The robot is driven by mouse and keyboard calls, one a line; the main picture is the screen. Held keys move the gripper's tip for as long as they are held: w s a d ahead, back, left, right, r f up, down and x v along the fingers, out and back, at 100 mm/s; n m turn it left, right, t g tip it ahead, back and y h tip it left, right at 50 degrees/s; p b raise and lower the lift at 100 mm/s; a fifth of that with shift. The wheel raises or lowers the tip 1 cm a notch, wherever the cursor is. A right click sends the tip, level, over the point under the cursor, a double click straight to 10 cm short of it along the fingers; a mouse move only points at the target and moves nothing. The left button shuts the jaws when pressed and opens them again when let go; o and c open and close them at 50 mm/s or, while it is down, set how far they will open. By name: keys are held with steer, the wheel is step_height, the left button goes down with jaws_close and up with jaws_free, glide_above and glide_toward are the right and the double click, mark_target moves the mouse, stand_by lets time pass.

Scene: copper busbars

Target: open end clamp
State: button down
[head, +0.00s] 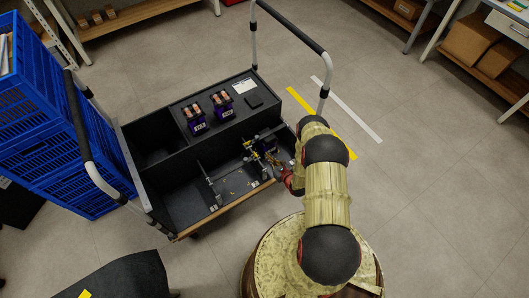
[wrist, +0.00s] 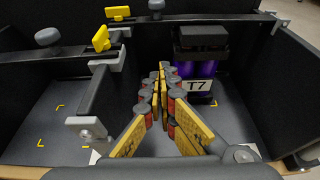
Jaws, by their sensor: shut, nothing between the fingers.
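My gripper (wrist: 162,72) reaches down into the cart's front compartment, its yellow-padded fingers drawn together with nothing between them. In the head view my gripper (head: 280,174) is small and partly hidden by my arm. Left of the fingers in the wrist view is a clamp with a grey block (wrist: 108,58) on a dark bar and a yellow lever (wrist: 101,38); a gap separates them. A second yellow lever (wrist: 117,12) is farther back. A black-topped purple unit marked T7 (wrist: 196,72) stands upright just right of the fingers. I cannot tell which clamp part is the end clamp.
A dark bar with a round grey knob (wrist: 47,37) lies left. The compartment floor (wrist: 45,120) with yellow corner marks is bare there. Two copper-topped purple units (head: 196,120) stand on the cart's rear deck. Blue crates (head: 60,120) stand left of the cart.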

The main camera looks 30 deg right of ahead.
steer(key=b+x, duration=0.3)
steer(key=x, duration=0.6)
steer(key=shift+s+a+r+b, duration=0.1)
steer(key=shift+s+r+b, duration=0.1)
steer(key=shift+r, duration=0.8)
steer(key=shift+s+r+b, duration=0.1)
steer(key=shift+r+b, duration=0.1)
steer(key=shift+r, duration=0.8)
steer(key=shift+r, duration=0.1)
